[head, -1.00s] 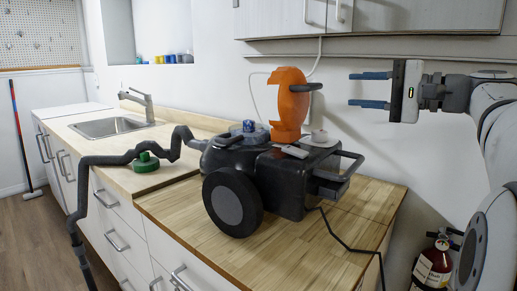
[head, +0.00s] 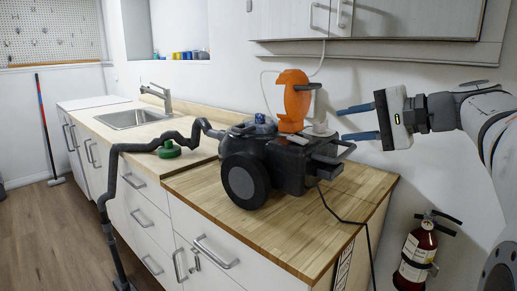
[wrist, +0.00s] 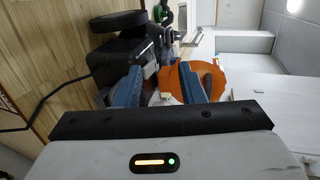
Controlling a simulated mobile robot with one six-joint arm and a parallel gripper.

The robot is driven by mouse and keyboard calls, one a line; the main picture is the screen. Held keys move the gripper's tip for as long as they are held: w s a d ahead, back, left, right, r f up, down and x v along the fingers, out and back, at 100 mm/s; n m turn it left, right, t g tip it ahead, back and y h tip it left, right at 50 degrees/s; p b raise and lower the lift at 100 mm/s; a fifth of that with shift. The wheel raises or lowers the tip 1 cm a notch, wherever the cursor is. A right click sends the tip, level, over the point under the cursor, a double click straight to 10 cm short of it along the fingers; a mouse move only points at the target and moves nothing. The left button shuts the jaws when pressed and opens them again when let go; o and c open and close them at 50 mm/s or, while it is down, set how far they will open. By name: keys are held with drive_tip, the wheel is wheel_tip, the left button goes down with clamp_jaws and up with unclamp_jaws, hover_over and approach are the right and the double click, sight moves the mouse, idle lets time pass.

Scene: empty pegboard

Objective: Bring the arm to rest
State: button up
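My gripper (head: 358,122) is at the right in the head view, held in the air to the right of a black wheeled machine. Its two blue fingers are apart, with nothing between them in the head view. In the wrist view the fingers (wrist: 165,90) also stand apart, pointing toward the black machine and the orange part, which lie beyond the fingertips. My arm reaches in from the right edge of the head view.
A black wheeled machine (head: 245,178) with an orange upright part (head: 292,97) stands on the wooden counter (head: 270,225). Wall cabinets (head: 400,20) hang above. A fire extinguisher (head: 416,255) is at lower right. A sink (head: 133,118) is at left. Open floor (head: 40,235) lies at lower left.

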drive_tip(key=s+a+f+n+g+h+p, duration=0.2)
drive_tip(key=s+a+f+g+h+p, duration=0.35)
drive_tip(key=s+f+p, duration=0.35)
drive_tip(key=s+d+f+n+h+p, duration=0.1)
drive_tip(key=s+f+n+h+p, duration=0.4)
drive_tip(key=s+f, duration=0.3)
drive_tip(key=shift+s+d+f+n+g+h, duration=0.3)
drive_tip(key=shift+s+n+g, duration=0.2)
drive_tip(key=shift+s, duration=0.7)
